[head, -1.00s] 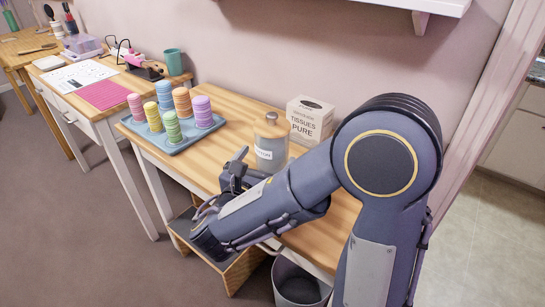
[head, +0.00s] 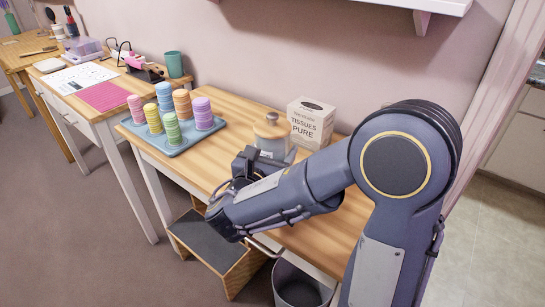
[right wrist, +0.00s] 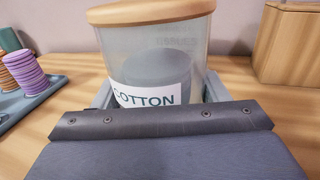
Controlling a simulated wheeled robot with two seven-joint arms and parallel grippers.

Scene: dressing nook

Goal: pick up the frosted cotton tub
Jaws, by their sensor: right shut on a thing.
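The frosted cotton tub (head: 271,131) stands upright on the wooden table, with a wooden lid and knob on top. In the right wrist view the tub (right wrist: 188,50) fills the middle, its COTTON label facing me and its lower part hidden by my gripper. My right gripper (head: 254,160) is shut on the tub, with a finger on each side of it (right wrist: 158,98). I cannot see the tub lifted off the table. My left gripper is not in view.
A blue tray (head: 180,146) with several stacks of coloured rollers sits left of the tub. A tissue box (head: 311,124) stands close behind on the right. A bin (head: 298,285) and a step stool (head: 212,245) are below the table's front edge.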

